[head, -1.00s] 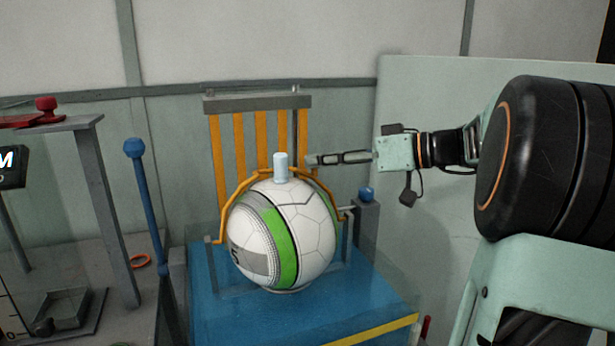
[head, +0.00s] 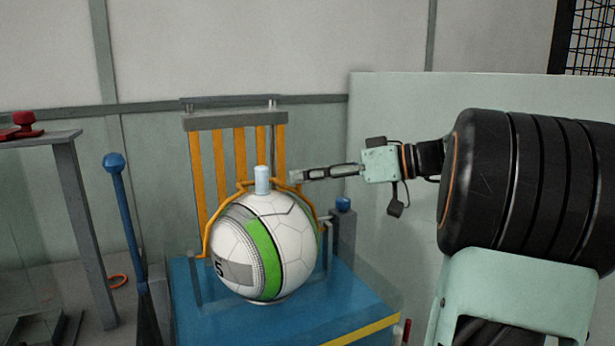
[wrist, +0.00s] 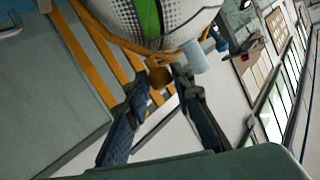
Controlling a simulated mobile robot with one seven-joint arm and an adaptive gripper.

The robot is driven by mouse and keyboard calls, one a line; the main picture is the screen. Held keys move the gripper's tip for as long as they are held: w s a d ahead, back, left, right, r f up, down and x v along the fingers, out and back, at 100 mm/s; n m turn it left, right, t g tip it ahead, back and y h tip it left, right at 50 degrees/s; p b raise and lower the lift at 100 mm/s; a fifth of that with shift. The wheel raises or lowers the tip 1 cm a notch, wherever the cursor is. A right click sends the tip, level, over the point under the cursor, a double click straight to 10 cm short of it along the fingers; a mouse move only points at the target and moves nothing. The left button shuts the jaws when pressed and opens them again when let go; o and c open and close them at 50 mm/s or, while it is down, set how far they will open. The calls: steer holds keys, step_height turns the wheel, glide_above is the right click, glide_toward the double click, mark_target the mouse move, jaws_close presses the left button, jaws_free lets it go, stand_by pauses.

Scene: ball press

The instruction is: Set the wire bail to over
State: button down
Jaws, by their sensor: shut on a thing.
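The wire bail (head: 219,214) is a bent orange wire. It rises from its left end beside the ball (head: 281,231) and arches close to the ball's upper back side, behind the pale blue cylinder (head: 262,180). My gripper (head: 294,177) reaches in from the right, beside the cylinder, at the bail's top. In the wrist view, my fingers (wrist: 160,75) are around a small orange-brown block (wrist: 158,73) at the bail wire (wrist: 122,42), with the cylinder (wrist: 197,57) just beside them. The bail's far right part is partly hidden by the ball.
The ball rests on a blue base (head: 310,318) with a yellow stripe. Orange slats (head: 199,165) under a grey bar (head: 234,120) stand behind it. A blue-knobbed lever (head: 115,162) stands at left, and a blue-capped post (head: 343,204) at right. A pale panel (head: 400,100) stands behind my arm.

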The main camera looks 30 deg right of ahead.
steer(key=shift+s+a+f, duration=0.1)
steer(key=shift+f, duration=0.05)
steer(key=c, duration=1.7)
jaws_free()
steer(key=shift+c, duration=0.2)
steer(key=v, duration=1.2)
